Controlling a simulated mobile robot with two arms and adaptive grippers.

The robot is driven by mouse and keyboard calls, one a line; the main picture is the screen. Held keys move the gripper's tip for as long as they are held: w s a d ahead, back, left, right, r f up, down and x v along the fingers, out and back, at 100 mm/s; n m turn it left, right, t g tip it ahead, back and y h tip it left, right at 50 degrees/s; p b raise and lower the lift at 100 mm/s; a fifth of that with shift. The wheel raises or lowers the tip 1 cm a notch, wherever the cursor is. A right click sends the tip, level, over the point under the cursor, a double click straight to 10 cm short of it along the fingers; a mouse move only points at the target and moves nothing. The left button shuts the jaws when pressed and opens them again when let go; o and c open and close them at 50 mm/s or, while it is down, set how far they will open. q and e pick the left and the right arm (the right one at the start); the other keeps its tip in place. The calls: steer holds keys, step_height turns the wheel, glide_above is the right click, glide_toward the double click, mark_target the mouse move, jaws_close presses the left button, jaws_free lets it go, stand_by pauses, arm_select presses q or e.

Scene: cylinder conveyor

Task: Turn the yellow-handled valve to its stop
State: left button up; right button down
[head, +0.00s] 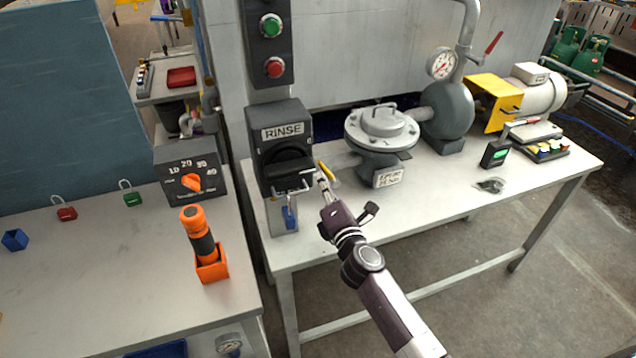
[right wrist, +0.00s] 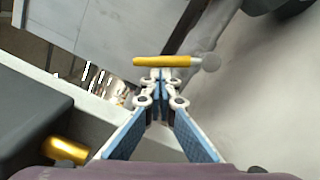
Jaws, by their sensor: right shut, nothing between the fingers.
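The yellow valve handle (head: 328,173) shows in the head view just right of the RINSE box, partly hidden by my right gripper (head: 321,180). In the right wrist view the yellow handle (right wrist: 160,61) lies crosswise just beyond the fingertips, with a grey rounded end at its right. My right gripper (right wrist: 160,77) is shut and empty, its fingertips together beside the handle. I cannot tell whether they touch it. The valve body is not clear in either view. My left gripper is not in view.
The dark RINSE box (head: 281,151) with a black handle stands close left of my gripper. A grey flanged housing (head: 381,130) stands right of it. A second yellow piece (right wrist: 66,150) shows at the lower left in the wrist view. The bench front (head: 440,200) is clear.

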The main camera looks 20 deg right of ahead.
steer(key=d+m, duration=0.1)
steer(key=d+r+m+p, duration=0.1)
steer(key=m, duration=0.1)
steer(key=shift+r, duration=0.3)
steer(key=shift+d+r+m+p, duration=0.1)
steer(key=shift+d+m+p, duration=0.45)
steer(key=shift+m, duration=0.75)
